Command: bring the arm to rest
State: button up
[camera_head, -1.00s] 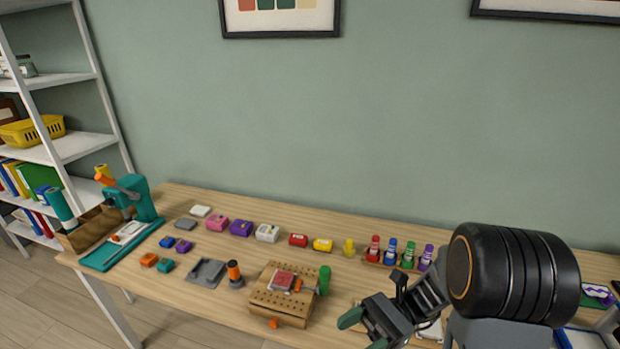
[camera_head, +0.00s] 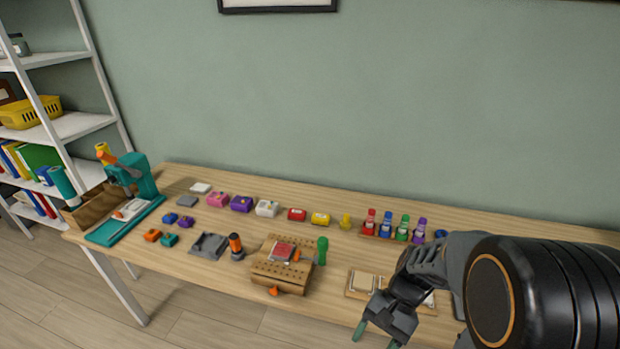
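My gripper (camera_head: 374,338) is at the lower right, over the table's front edge, pointing down and to the left. Its two green-tipped fingers are spread apart with nothing seen between them. My arm reaches in from the right and hides part of the table's right side.
The wooden table (camera_head: 330,290) holds a perforated wooden block (camera_head: 282,272) with a red piece, a green-handled tool (camera_head: 322,250), a wooden board (camera_head: 362,284) beside my gripper, and a rack of coloured bottles (camera_head: 387,228). A teal press (camera_head: 140,180) stands at the left end. A shelf (camera_head: 75,125) is beyond.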

jog(key=w+d+r+n+t+h, duration=0.1)
jog(key=w+r+n+t+h, duration=0.1)
jog(key=r+n+t+h, duration=0.1)
jog(key=w+d+r+n+t+h, duration=0.2)
jog(key=r+n+t+h, duration=0.1)
jog(key=r+t, duration=0.3)
jog(key=shift+w+d+r+t, duration=0.15)
jog(key=shift+d+r+t, duration=0.15)
jog(key=shift+r, duration=0.2)
